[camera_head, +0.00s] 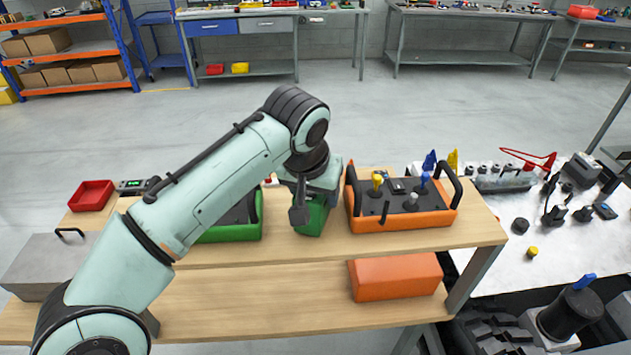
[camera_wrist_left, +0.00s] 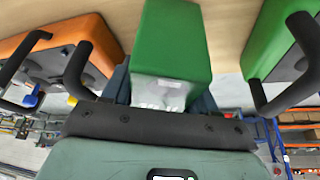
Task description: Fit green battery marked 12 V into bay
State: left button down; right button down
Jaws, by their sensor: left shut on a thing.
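My left gripper (camera_head: 308,200) is shut on a green battery (camera_head: 313,222) at the middle of the wooden bench top. The wrist view shows the green battery (camera_wrist_left: 172,40) between the fingers of the left gripper (camera_wrist_left: 165,95), with a pale label near the grip that I cannot read. In the head view the arm and hand hide the battery's upper part. I cannot tell whether it touches the bench. I cannot make out the bay. My right gripper is not in view.
An orange case (camera_head: 390,216) with black handles stands close on the battery's right. A green case (camera_head: 248,226) stands on its left, partly behind my arm. A red bin (camera_head: 92,195) and a grey box (camera_head: 40,265) are further left. An orange box (camera_head: 395,277) sits on the lower shelf.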

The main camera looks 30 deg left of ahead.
pick_arm(q)
jog(key=shift+f, duration=0.15)
jog(key=shift+f, duration=0.1)
jog(key=shift+f, duration=0.1)
jog(key=shift+c, duration=1.6)
grip_release()
